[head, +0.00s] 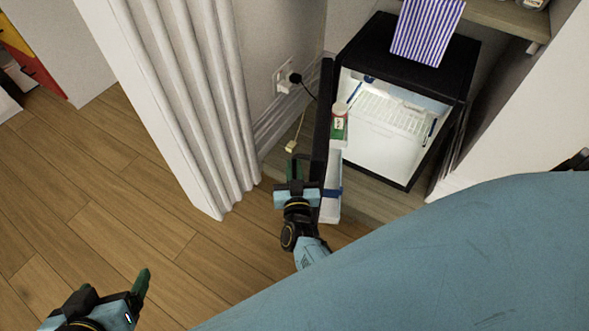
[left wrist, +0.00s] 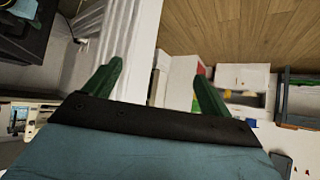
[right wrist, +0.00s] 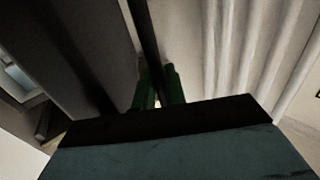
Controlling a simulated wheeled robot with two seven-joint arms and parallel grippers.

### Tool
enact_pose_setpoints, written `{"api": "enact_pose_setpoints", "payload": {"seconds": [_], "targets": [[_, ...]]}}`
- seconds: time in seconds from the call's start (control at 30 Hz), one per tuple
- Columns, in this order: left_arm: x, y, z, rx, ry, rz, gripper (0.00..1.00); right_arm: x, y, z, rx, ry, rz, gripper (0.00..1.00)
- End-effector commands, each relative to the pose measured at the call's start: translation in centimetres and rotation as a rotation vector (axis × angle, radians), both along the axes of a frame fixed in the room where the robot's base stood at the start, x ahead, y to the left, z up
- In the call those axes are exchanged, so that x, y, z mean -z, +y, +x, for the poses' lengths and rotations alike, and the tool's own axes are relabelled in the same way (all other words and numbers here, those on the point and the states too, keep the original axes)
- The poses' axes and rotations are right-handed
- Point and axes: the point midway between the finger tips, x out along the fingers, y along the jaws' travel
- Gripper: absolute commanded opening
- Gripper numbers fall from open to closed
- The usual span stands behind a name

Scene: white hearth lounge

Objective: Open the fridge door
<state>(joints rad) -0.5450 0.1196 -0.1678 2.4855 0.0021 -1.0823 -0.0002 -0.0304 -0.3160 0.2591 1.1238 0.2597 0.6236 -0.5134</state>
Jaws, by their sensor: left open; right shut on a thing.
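The small black fridge (head: 456,70) stands in a recess, its lit white interior (head: 388,115) in plain view. Its door (head: 322,110) stands wide open, swung out to the left, with a bottle (head: 339,125) in its inner shelf. My right gripper (head: 300,168) is shut on the door's edge; the right wrist view (right wrist: 158,75) shows both green fingers around the thin dark edge (right wrist: 149,35). My left gripper (head: 115,290) is open and empty over the floor at the lower left, apart from the door. Its spread fingers show in the left wrist view (left wrist: 155,85).
A fluted white column (head: 190,95) stands just left of the door. A plug and cable (head: 296,78) hang on the wall behind it. The wooden floor (head: 120,190) at the left is clear.

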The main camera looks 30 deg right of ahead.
Motion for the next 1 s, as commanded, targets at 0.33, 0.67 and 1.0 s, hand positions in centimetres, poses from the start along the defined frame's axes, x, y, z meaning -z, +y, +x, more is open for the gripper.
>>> {"api": "enact_pose_setpoints", "payload": {"seconds": [0.33, 0.67, 1.0], "targets": [[-0.1, -0.1, 0.0, 0.002, -0.002, -0.002, 0.84, 0.0, 0.0, 0.0, 0.0, 0.0, 0.001, 0.16], [-0.1, -0.1, 0.1, 0.002, -0.001, -0.001, 0.84, 0.0, 0.0, 0.0, 0.0, 0.0, 0.001, 0.3], [1.3, 1.1, -2.1, -0.016, 0.155, 0.039, 0.84, 0.0, 1.0, -2.2, 0.0, 0.003, 0.003, 0.3]]}}
